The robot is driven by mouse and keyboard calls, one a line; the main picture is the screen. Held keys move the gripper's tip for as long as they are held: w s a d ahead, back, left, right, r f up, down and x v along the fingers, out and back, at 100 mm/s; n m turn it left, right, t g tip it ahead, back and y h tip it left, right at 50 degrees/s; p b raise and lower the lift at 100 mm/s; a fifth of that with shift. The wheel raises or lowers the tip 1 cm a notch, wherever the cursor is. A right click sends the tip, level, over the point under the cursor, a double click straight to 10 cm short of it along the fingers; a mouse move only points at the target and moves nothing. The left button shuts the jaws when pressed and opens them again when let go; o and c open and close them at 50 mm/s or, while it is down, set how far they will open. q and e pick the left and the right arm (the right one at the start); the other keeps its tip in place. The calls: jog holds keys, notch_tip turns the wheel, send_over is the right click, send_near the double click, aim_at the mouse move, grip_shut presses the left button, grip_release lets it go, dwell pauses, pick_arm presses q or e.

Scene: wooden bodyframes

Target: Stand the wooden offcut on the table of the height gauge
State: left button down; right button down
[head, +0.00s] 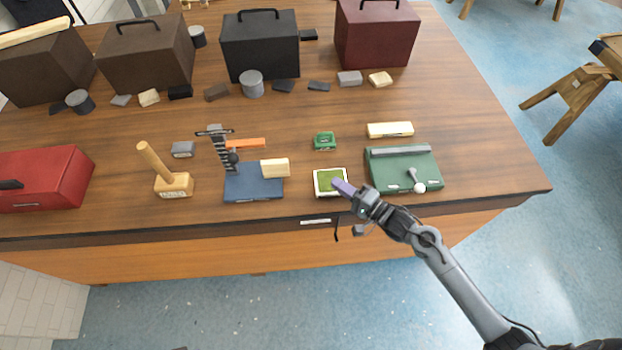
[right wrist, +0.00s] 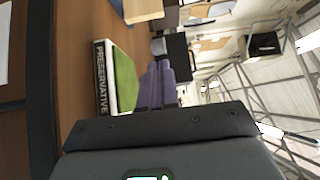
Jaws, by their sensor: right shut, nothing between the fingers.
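The height gauge has a blue table (head: 252,187), a dark upright scale (head: 222,150) and an orange arm (head: 245,143). The pale wooden offcut (head: 274,168) is at the right end of the blue table, its longer visible side running left to right. The offcut (right wrist: 143,10) also shows at the top of the right wrist view. My right gripper (head: 340,185), with purple fingers, is shut and empty, to the right of the gauge and apart from the offcut. Its fingers (right wrist: 158,85) are together in the right wrist view. My left gripper is not in view.
A green preservative pad (head: 328,181) lies by my right fingers. A green box (head: 324,141), a pale block (head: 390,129) and a green device with a lever (head: 402,168) stand nearby. A wooden mallet (head: 172,184) and red toolbox (head: 42,180) are left. Cases line the back.

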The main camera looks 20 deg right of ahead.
aim_at(276, 169)
jog(key=x, duration=1)
jog(key=shift+w+a+r, duration=0.1)
jog(key=shift+w+a, duration=0.05)
jog(key=shift+w, duration=0.05)
jog(key=shift+w+a, duration=0.2)
jog(key=shift+a, duration=0.9)
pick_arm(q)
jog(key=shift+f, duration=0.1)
pick_arm(e)
jog(key=shift+w+a, duration=0.25)
jog(key=shift+a, duration=0.5)
